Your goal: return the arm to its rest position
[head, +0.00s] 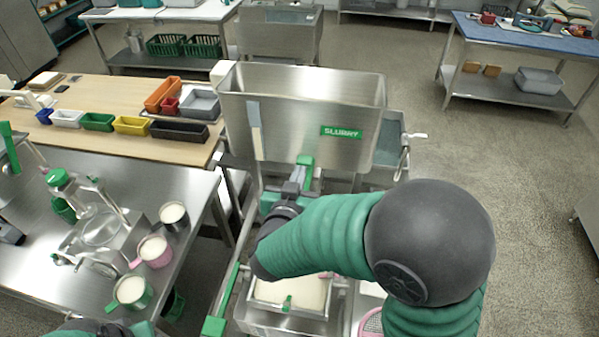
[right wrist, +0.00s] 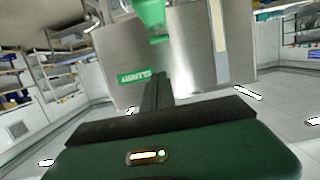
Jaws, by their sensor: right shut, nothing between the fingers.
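My right gripper (head: 297,180) is in front of the steel hopper (head: 270,120), which bears a green "SLURRY" label. Its arm comes in from the lower right. The fingers also show in the right wrist view (right wrist: 157,92), shut together with nothing between them. A green handle-like part (head: 306,168) is at the hopper's lower front, just beyond the fingertips; it also shows at the top of the wrist view (right wrist: 150,14). I cannot tell whether the fingers touch it. My left gripper is not clearly seen; only a dark and green arm part shows at the bottom left.
A pan of pale material (head: 290,291) sits below my right forearm, which partly hides it. A steel table (head: 40,258) at left holds several cups and a glass jar. A wooden table (head: 95,145) with coloured bins is behind it. The floor at right (head: 525,190) is clear.

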